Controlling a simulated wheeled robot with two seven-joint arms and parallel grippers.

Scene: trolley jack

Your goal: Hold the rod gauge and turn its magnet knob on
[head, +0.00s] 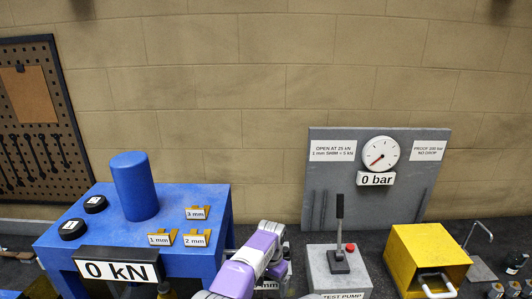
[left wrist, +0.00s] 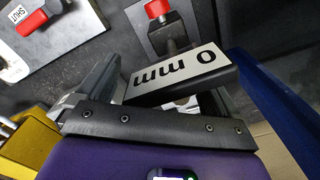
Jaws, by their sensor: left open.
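The rod gauge's white "0 mm" display (left wrist: 175,75) shows in the left wrist view, tilted, with a dark body around it. A red knob (left wrist: 157,8) on a dark stem stands just beyond the display; I take it for the magnet knob, but its setting cannot be read. My left gripper (left wrist: 170,82) is open, with the display between its fingers; contact cannot be told. In the head view my purple and white left gripper (head: 262,250) is at the bottom middle, where it hides most of the gauge. My right gripper is not in view.
A blue press (head: 140,245) with a "0 kN" display stands left of my gripper. A grey test pump (head: 335,270) with an upright lever and a yellow box (head: 425,250) stand right. Behind them is a grey panel (head: 340,180) with a dial. A red "SHUT" handle (left wrist: 42,18) is in the wrist view.

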